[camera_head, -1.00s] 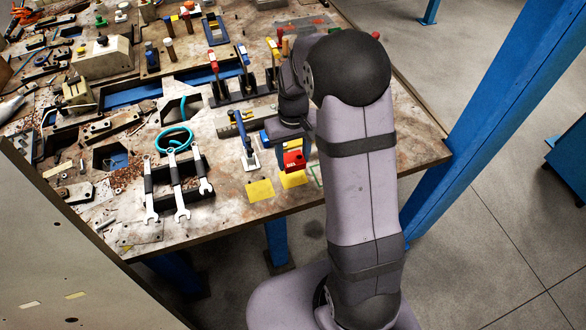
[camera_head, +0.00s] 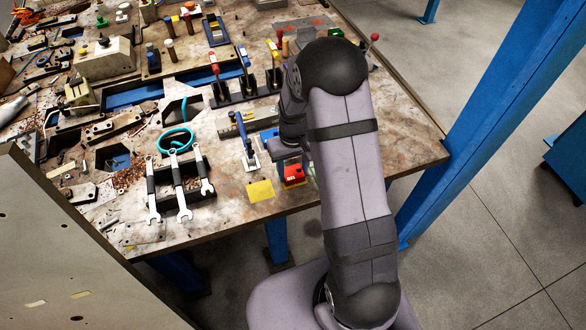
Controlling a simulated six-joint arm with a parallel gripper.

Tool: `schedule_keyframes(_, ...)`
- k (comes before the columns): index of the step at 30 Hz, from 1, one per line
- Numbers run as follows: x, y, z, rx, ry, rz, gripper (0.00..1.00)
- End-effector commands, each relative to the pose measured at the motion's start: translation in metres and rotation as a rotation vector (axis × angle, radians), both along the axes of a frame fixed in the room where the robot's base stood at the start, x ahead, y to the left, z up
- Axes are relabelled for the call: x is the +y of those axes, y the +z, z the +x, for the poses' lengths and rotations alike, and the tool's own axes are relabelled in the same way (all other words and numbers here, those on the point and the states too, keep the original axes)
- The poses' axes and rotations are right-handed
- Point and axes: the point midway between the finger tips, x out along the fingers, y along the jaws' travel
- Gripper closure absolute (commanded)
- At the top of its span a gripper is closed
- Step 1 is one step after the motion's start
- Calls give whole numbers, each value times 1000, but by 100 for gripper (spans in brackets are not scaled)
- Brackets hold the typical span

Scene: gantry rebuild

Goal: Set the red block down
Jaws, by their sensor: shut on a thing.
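A blue-handled tool (camera_head: 247,147) stands just left of the block, with a blue piece (camera_head: 268,135) behind. Wrenches in a black holder (camera_head: 179,185) lie further left. Toggle clamps (camera_head: 245,80) stand behind. The bench's front edge is close in front.

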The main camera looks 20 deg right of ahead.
Motion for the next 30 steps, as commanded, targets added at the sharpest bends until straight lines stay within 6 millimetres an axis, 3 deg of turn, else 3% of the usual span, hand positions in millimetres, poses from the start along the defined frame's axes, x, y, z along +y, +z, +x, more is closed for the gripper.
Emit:
schedule_keyframes(7, 0, -4, 0, -1, 0, 0, 80)
schedule_keyframes(8, 0, -3, 0, 0, 0, 0, 46)
schedule_keyframes(9, 0, -3, 0, 0, 0, 0, 37)
schedule_keyframes(10, 0, -3, 0, 0, 0, 0, 35)
schedule_keyframes(23, 0, 2, 0, -1, 0, 0, 35)
schedule_keyframes(30, 0, 26, 1, -5, 0, 0, 35)
